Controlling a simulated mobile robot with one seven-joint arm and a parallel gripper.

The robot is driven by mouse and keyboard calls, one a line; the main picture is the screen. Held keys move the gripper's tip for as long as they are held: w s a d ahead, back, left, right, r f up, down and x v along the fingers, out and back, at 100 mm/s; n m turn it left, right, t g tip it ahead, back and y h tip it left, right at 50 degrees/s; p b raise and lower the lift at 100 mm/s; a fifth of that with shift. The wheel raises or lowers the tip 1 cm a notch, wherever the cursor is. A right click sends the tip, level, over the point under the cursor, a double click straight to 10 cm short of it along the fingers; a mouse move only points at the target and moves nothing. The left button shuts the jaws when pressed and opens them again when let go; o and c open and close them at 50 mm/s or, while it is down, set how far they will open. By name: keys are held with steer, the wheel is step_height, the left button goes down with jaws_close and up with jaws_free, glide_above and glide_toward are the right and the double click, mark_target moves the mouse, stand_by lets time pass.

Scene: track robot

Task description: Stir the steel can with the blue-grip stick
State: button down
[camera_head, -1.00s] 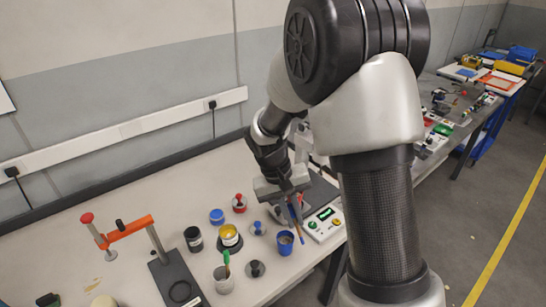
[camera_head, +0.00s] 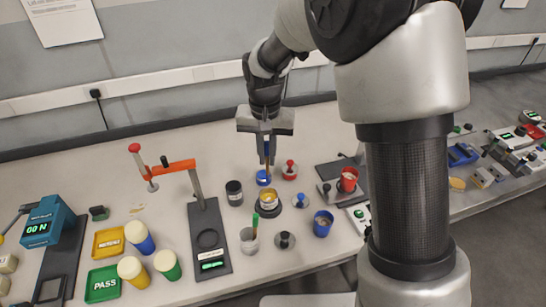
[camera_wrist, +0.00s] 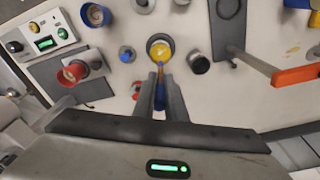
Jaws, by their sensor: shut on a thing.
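My gripper (camera_head: 267,152) is shut on the blue-grip stick, whose blue grip (camera_wrist: 160,97) shows between the fingers in the wrist view. The stick points down, and its thin orange-brown shaft ends over the yellow contents of a metal-rimmed can, apparently the steel can (camera_wrist: 160,42). That can (camera_head: 268,204) stands upright on the table, just below my gripper in the head view. I cannot tell whether the stick's tip is inside the can or just above it.
A black can (camera_head: 234,193) stands left of it, a grey cup (camera_head: 249,243) holding a green-grip stick in front, a blue cup (camera_head: 323,224) at right. A red cup (camera_head: 348,180) sits on a device farther right. An orange-armed stand (camera_head: 207,235) is at left.

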mark_target(267, 180)
steer(key=shift+f+b, duration=3.7)
steer(key=shift+f, duration=1.8)
